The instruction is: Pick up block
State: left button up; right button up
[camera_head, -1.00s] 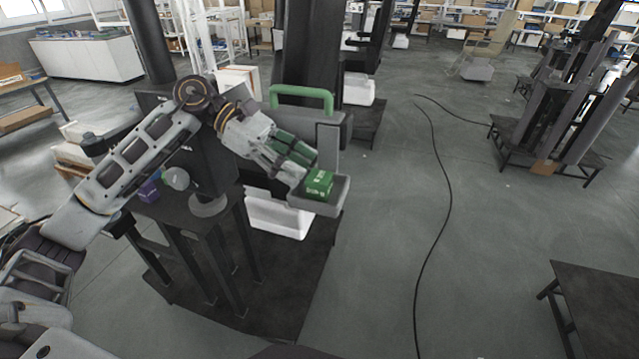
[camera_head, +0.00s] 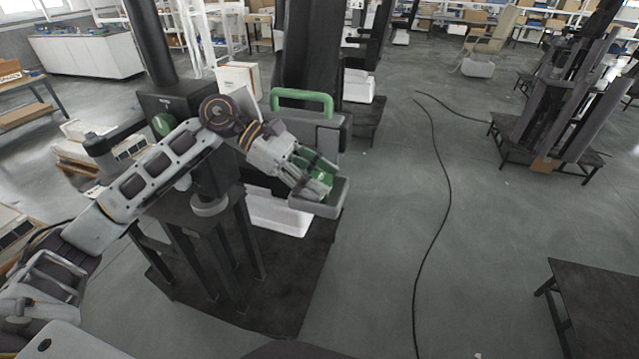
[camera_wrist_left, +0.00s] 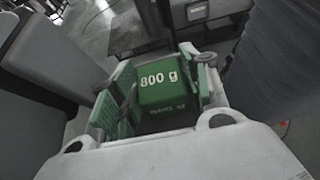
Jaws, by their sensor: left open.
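The green block (camera_head: 323,180) sits in the small grey tray (camera_head: 327,210) of the lift column. In the left wrist view the block (camera_wrist_left: 165,97) shows white "800 g" lettering on two faces. My left gripper (camera_head: 321,182) reaches into the tray from the left and partly hides the block. In the left wrist view its open green-padded fingers (camera_wrist_left: 157,100) stand on either side of the block. I cannot tell whether either pad touches it. My right gripper is not in view.
A green handle (camera_head: 301,92) rises behind the tray. A white bin (camera_head: 277,212) stands below it on the dark base plate. A second dark column and stand (camera_head: 205,200) is close under my left arm. Open floor with a black cable (camera_head: 440,210) lies to the right.

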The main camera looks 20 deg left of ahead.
pick_arm(q)
jog(key=shift+d+f, duration=0.15)
dwell(0.3)
grip_shut()
